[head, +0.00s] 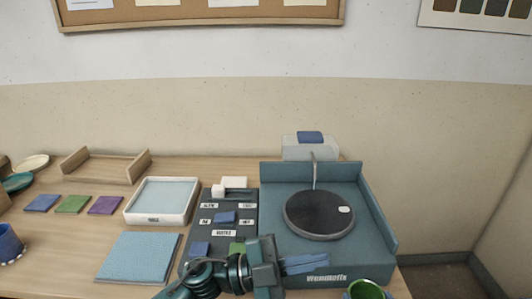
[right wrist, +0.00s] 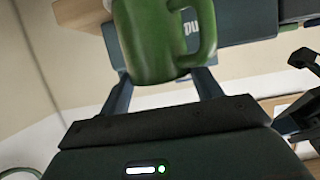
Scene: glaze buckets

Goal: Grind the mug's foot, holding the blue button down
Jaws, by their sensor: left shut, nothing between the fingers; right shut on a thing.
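The green mug (head: 366,289) is at the bottom edge of the head view, partly cut off, its round end facing up. In the right wrist view the mug (right wrist: 155,40) sits between the fingers of my right gripper (right wrist: 164,86), which is shut on it; its handle points right. The grinder's dark wheel (head: 317,215) lies flat in a blue-grey housing, and the mug is in front of it. The control panel (head: 249,208) has a blue button (head: 224,218), another blue one (head: 200,248) and a green one (head: 237,247). My left gripper (head: 322,261) is shut and empty, right of the panel, over the housing's front.
A white tray (head: 192,213) and a blue mat (head: 112,265) lie left of the panel. Coloured tiles (head: 73,204) and a wooden rack (head: 83,157) are further left. A clear box (head: 297,152) stands behind the grinder, whose walls rise at the back and right.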

